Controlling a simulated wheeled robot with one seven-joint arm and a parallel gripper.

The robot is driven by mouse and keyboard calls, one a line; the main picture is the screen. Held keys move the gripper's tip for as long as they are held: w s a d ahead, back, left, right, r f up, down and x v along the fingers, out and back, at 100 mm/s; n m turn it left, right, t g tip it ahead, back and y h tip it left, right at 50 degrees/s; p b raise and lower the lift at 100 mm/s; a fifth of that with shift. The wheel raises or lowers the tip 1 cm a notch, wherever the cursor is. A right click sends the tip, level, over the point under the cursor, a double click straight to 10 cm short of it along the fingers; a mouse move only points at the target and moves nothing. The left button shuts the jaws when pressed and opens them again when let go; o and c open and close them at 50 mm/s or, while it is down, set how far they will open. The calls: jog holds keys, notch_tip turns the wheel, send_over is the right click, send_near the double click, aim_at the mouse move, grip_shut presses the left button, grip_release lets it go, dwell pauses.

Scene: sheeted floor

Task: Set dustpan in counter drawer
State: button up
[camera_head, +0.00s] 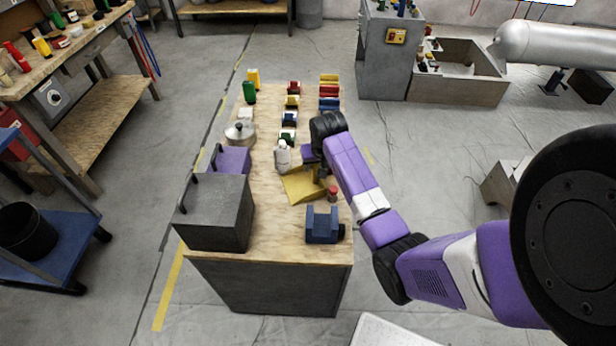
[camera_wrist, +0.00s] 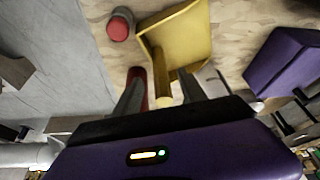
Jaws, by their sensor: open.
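The yellow dustpan (camera_head: 302,187) lies on the wooden counter top (camera_head: 270,225), right of centre. My gripper (camera_head: 318,172) is above its handle side. In the wrist view the dustpan's pan (camera_wrist: 188,38) is ahead, and its handle (camera_wrist: 163,88) runs back between the two open fingers (camera_wrist: 160,92). I cannot tell whether either finger touches the handle. A dark grey box (camera_head: 215,215) with a black handle stands at the counter's front left. A purple box (camera_head: 232,160) with a handle is behind it. I cannot tell which part is the counter drawer; no open drawer shows clearly.
A red-topped jar (camera_head: 332,193) stands close beside the dustpan, and a white bottle (camera_head: 282,155) is behind it. A blue holder (camera_head: 322,226) sits at the front right. A metal pot (camera_head: 240,133) and rows of small coloured items fill the far counter. Bare wood lies in front of the dustpan.

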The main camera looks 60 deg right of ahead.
aim_at(302, 175)
jog(key=shift+x, duration=3)
jog(key=shift+w+d+r, duration=0.1)
jog(key=shift+w+d, duration=0.1)
grip_shut()
